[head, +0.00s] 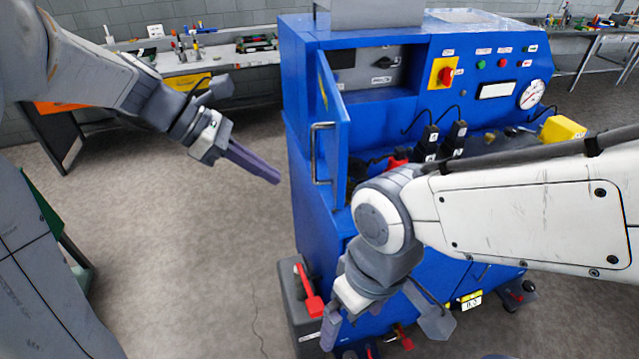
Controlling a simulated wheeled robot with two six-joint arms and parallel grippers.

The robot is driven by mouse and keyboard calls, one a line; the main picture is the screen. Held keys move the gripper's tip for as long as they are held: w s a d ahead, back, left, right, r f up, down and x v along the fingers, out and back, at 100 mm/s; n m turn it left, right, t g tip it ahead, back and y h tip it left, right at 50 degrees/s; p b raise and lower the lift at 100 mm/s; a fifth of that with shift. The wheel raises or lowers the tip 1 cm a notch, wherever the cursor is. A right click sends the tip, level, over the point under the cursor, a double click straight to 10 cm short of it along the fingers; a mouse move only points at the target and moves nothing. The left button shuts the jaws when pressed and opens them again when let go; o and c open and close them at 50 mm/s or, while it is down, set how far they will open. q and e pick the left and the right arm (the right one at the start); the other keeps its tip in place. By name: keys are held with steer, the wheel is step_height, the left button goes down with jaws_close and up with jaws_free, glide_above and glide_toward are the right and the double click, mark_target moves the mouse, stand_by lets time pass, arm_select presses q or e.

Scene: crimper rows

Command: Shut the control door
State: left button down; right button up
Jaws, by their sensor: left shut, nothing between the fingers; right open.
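The blue control door (337,125) stands open on the left side of the blue crimper machine (305,75), swung out towards me, with a metal bar handle (316,153) on it. The compartment behind it shows a grey panel (372,68). My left gripper (274,178) is shut and empty, pointing right, in front of the machine's left side and a little left of the handle, apart from it in the picture. My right gripper (386,326) is open and empty, low in front of the machine. My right arm hides part of the machine's front.
The sloped console holds a red and yellow switch (443,73), several buttons and a gauge (531,94). A yellow part (562,130) lies on the right. A black case (298,300) with a red handle stands at the machine's lower left. The floor to the left is clear.

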mark_target(335, 200)
arm_select(q)
steer(key=shift+w+d+f+p, duration=0.15)
steer(key=shift+d+f+p, duration=0.3)
steer(key=shift+d+f, duration=0.75)
steer(key=shift+w+d+f+p, duration=0.15)
steer(key=shift+d+f+p, duration=0.3)
steer(key=shift+d, duration=1.3)
steer(key=shift+w+d+f+p, duration=0.15)
steer(key=shift+d+f+p, duration=0.25)
steer(key=shift+d+f, duration=0.8)
steer(key=shift+d+r, duration=0.3)
steer(key=shift+r, duration=0.05)
